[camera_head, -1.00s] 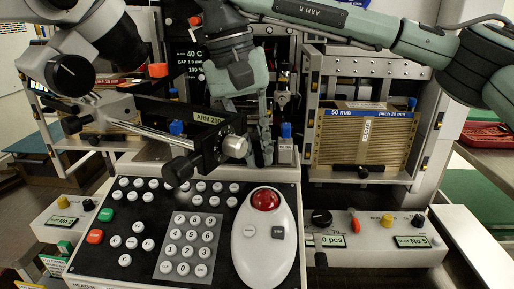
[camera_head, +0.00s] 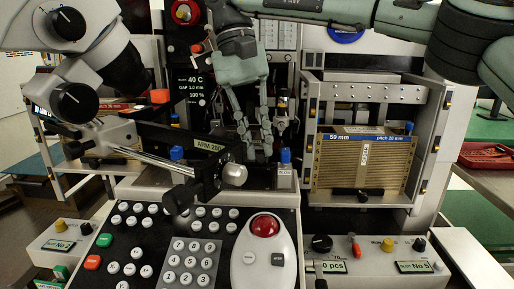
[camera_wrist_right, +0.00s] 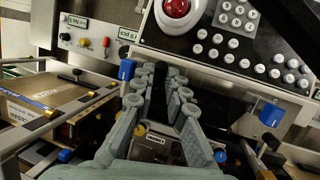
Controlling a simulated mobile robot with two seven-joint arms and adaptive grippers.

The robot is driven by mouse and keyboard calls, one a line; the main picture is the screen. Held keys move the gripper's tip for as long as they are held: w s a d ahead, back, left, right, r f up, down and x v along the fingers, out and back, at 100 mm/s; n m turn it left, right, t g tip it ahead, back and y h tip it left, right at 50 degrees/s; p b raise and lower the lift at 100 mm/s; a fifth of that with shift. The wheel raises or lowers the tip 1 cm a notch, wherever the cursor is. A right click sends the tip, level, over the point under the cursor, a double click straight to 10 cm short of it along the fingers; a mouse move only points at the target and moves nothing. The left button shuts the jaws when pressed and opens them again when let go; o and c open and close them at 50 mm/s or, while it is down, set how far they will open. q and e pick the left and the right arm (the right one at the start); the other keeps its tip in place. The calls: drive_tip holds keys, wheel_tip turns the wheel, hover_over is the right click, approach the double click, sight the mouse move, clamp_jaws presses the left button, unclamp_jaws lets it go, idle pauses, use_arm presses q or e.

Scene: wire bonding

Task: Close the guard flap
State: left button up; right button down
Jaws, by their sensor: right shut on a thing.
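My right gripper (camera_head: 256,155) reaches down over the middle of the bonding machine, behind the keypad panel. It also shows in the wrist view (camera_wrist_right: 163,82), with its two ribbed fingers closed in on something narrow and dark. A dark strip (camera_wrist_right: 222,100) lies between two blue knobs (camera_wrist_right: 127,69) (camera_wrist_right: 270,114) and looks like the guard flap. The fingers hide much of it, so I cannot tell its exact angle. In the head view a blue knob (camera_head: 285,156) is just right of the fingertips. My left gripper is not in view.
A microscope (camera_head: 75,60) with black knobs and its bracket labelled ARM 200 (camera_head: 208,146) stand close left of my right gripper. The keypad panel (camera_head: 135,240) and trackball (camera_head: 265,225) are in front. A brown magazine (camera_head: 340,175) sits in the rack at right.

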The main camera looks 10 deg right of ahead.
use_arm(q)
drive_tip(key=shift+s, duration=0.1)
use_arm(e)
drive_tip(key=shift+w+d, duration=0.15)
drive_tip(key=shift+w, duration=0.2)
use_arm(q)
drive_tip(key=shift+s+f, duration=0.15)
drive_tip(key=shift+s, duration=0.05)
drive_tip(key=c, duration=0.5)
use_arm(e)
drive_tip(key=c, duration=1.9)
unclamp_jaws()
drive_tip(key=shift+w+f, duration=0.15)
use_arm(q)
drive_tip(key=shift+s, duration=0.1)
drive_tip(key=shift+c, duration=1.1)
use_arm(e)
drive_tip(key=shift+o, duration=1.3)
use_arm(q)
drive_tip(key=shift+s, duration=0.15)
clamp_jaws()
use_arm(e)
drive_tip(key=shift+o, duration=0.5)
drive_tip(key=shift+r, duration=0.35)
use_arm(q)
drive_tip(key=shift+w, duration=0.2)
use_arm(e)
drive_tip(key=v, duration=0.7)
